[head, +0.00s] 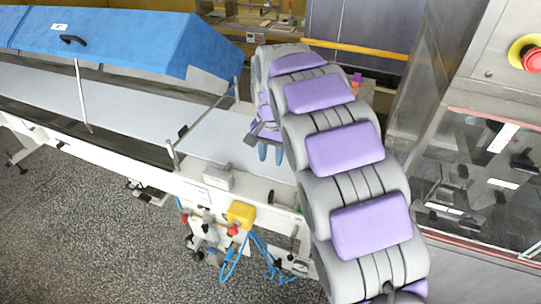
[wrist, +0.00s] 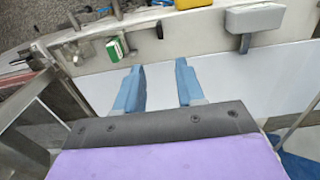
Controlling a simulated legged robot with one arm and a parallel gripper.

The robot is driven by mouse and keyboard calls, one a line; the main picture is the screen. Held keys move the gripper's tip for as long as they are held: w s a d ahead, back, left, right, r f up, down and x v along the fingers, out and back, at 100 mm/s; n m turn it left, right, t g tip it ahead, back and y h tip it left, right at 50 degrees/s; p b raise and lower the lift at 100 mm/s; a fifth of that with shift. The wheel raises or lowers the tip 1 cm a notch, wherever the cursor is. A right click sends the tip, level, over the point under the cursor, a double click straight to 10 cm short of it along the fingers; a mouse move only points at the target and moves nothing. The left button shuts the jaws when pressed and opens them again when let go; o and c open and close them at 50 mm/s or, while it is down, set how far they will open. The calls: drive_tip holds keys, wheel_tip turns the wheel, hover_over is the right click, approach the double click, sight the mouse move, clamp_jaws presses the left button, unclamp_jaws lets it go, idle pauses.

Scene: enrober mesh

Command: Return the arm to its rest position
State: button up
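My arm rises from the bottom right of the head view and bends over at the top. My gripper (head: 270,152) hangs down beside it, over the near end of the pale conveyor belt (head: 220,135). In the wrist view my gripper (wrist: 158,88) has two blue fingers standing apart with nothing between them. The pale belt (wrist: 240,75) lies beyond and below the fingertips. My arm hides part of the belt's right end in the head view.
A blue hood (head: 120,40) covers the belt at the left. A steel machine with a clear panel (head: 480,170) and a red emergency button (head: 531,58) stands close at the right. A yellow box (head: 240,214) hangs on the conveyor's near side. The floor (head: 90,230) at lower left is clear.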

drive_tip(key=shift+s, duration=0.1)
drive_tip(key=s+d+r+n, duration=0.1)
drive_tip(key=s+d, duration=0.4)
drive_tip(key=s, duration=0.4)
drive_tip(key=s+d+r+g, duration=0.1)
drive_tip(key=s+d, duration=0.3)
drive_tip(key=s, duration=0.4)
drive_tip(key=s+d+r+n, duration=0.1)
drive_tip(key=s+d, duration=0.4)
drive_tip(key=s, duration=0.4)
drive_tip(key=s+d+f+n, duration=0.1)
drive_tip(key=s+f+n, duration=0.1)
drive_tip(key=s, duration=1.1)
drive_tip(key=shift+d+f+g, duration=0.25)
drive_tip(key=shift+f+g, duration=0.15)
drive_tip(key=shift+f, duration=0.25)
